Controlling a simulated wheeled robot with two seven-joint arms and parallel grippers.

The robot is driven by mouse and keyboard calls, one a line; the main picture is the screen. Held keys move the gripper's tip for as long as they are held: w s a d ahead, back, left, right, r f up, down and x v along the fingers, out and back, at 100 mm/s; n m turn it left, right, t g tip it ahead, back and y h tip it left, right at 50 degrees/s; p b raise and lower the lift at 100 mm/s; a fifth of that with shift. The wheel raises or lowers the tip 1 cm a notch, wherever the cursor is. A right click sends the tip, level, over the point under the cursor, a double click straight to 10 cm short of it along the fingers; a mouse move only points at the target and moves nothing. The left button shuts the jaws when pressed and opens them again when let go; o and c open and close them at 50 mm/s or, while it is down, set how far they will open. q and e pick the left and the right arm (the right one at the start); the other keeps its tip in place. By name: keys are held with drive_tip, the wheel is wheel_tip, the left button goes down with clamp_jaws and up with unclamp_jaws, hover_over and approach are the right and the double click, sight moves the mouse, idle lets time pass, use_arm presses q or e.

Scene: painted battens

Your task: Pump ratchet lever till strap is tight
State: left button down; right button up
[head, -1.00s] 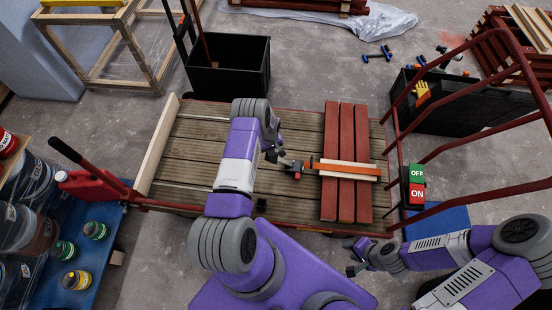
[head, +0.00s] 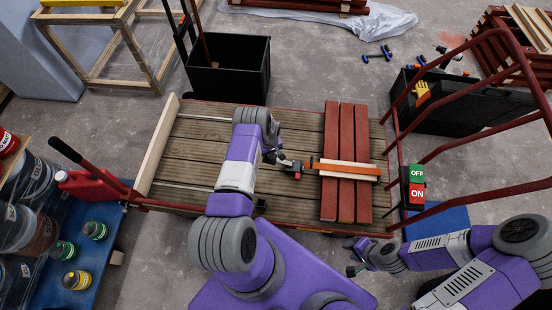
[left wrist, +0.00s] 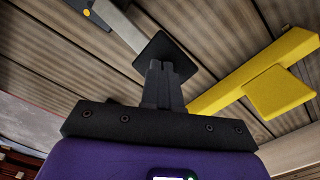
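Three red battens (head: 346,200) lie side by side on the deck of a cart (head: 190,170). An orange strap (head: 350,170) runs across them beside a pale wooden strip (head: 350,163). The ratchet (head: 297,171) lies left of the battens, with its grey lever also in the left wrist view (left wrist: 120,27). My left gripper (head: 273,156) is at the lever's outer end. In the left wrist view its dark fingers (left wrist: 161,84) are close together on the lever's black end pad (left wrist: 166,58). My right gripper (head: 354,257) is empty, fingers apart, below the cart's front edge.
A red rail frame with a green and red OFF/ON sign (head: 417,184) stands right of the battens. A black bin (head: 230,68) is behind the cart. A yellow flat piece (left wrist: 280,92) lies over the deck boards in the left wrist view. The left deck is mostly clear.

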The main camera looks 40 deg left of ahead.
use_arm(q)
drive_tip(key=shift+f, duration=1.05)
drive_tip(key=shift+d+r, duration=0.1)
drive_tip(key=shift+r, duration=0.05)
wheel_tip(320, 180, up, 10)
drive_tip(key=p, duration=0.7)
drive_tip(key=shift+r, duration=0.2)
idle(0.5)
